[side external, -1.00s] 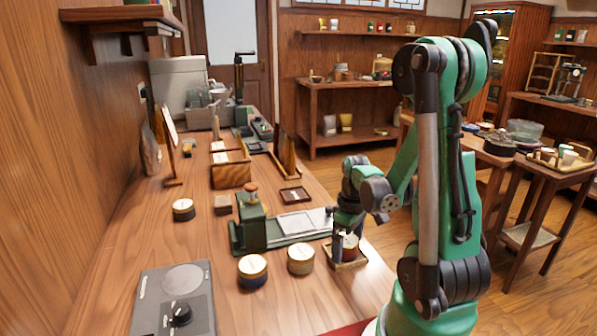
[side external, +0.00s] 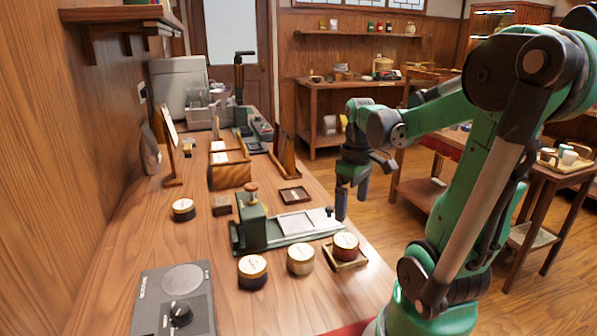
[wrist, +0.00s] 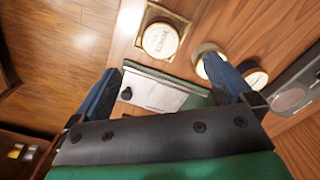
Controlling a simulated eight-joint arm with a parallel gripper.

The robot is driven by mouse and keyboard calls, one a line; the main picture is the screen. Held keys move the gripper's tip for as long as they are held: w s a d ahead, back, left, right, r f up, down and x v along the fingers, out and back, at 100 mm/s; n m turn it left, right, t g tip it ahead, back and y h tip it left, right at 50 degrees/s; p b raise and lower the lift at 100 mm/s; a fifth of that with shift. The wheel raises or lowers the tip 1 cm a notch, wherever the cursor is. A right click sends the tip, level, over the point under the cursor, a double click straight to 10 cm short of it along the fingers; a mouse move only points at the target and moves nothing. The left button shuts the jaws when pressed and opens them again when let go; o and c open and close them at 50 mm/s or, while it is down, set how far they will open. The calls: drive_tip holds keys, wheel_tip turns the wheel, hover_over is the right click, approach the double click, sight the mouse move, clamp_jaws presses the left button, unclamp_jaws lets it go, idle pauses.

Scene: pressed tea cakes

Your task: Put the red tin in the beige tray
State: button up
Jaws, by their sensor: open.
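The red tin (side external: 345,243) has a pale lid and stands upright in the small square beige tray (side external: 357,262), near the right edge of the bench. In the wrist view, the tin's round lid (wrist: 160,39) lies inside the tray's square rim (wrist: 183,19). My gripper (side external: 351,197) is open and empty. It is above and behind the tin in the side external view, clear of it.
A pale-lidded tin (side external: 300,258) and a dark blue tin (side external: 253,269) stand left of the tray. A green press (side external: 290,237) lies just behind. A black tin (side external: 183,209), a scale (side external: 175,305) and a small dark tray (side external: 295,195) are also on the bench.

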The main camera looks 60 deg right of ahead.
drive_tip(key=w+a+r+n+t, duration=0.1)
drive_tip(key=w+a+t, duration=0.2)
drive_tip(key=a, duration=0.6)
drive_tip(key=w+a+r+n+t, duration=0.1)
drive_tip(key=w+a+t, duration=0.3)
drive_tip(key=w+a, duration=0.3)
drive_tip(key=a, duration=0.3)
drive_tip(key=shift+a, duration=0.25)
